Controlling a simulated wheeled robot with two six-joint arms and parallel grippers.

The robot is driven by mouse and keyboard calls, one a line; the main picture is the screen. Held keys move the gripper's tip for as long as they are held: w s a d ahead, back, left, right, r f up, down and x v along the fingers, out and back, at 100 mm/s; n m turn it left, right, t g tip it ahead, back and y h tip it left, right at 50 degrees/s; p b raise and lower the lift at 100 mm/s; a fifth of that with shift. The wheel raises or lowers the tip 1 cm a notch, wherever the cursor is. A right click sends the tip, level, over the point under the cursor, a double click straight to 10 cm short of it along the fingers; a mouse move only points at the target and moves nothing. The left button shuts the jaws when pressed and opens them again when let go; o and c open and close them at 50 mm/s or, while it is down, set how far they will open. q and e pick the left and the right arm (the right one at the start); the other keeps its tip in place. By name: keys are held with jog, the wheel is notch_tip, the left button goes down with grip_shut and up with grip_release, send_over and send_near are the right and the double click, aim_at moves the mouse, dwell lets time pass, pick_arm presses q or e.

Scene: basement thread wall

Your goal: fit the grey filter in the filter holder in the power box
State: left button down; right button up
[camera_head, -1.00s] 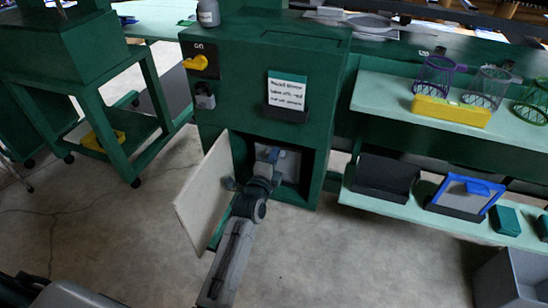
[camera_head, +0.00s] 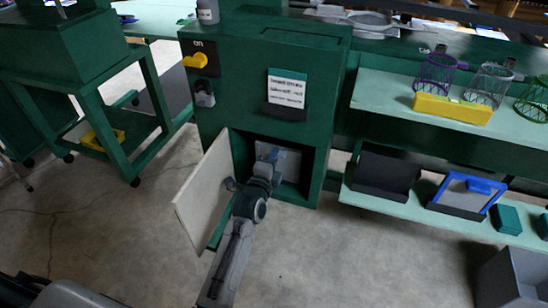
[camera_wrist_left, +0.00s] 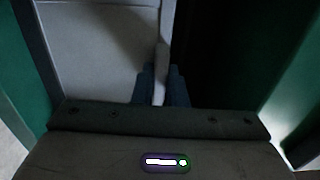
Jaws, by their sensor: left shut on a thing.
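The green power box (camera_head: 235,100) stands in the middle with its white door (camera_head: 203,190) swung open to the left. My left arm reaches into its lower opening. My left gripper (camera_head: 268,157) is inside, shut on the grey filter (camera_head: 288,166), a pale grey framed panel upright in the opening. In the left wrist view, the fingers (camera_wrist_left: 161,88) pinch an edge part of the filter (camera_wrist_left: 95,45), whose panel fills the left of the picture. The filter holder is hidden in shadow, so I cannot tell whether the filter touches it. My right gripper is not in view.
A yellow knob (camera_head: 196,61) by an "ON" label and a note (camera_head: 287,92) are on the box front. At right, shelves hold wire baskets, a yellow block (camera_head: 452,109), a black tray (camera_head: 386,172) and a blue-framed filter (camera_head: 466,192).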

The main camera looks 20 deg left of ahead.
pick_arm(q)
jog(key=c, duration=1.4)
grip_release()
jog(key=shift+o, duration=0.2)
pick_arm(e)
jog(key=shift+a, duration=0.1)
pick_arm(q)
jog(key=s, duration=1.1)
jog(key=shift+a+b, duration=0.2)
jog(key=shift+b, duration=0.25)
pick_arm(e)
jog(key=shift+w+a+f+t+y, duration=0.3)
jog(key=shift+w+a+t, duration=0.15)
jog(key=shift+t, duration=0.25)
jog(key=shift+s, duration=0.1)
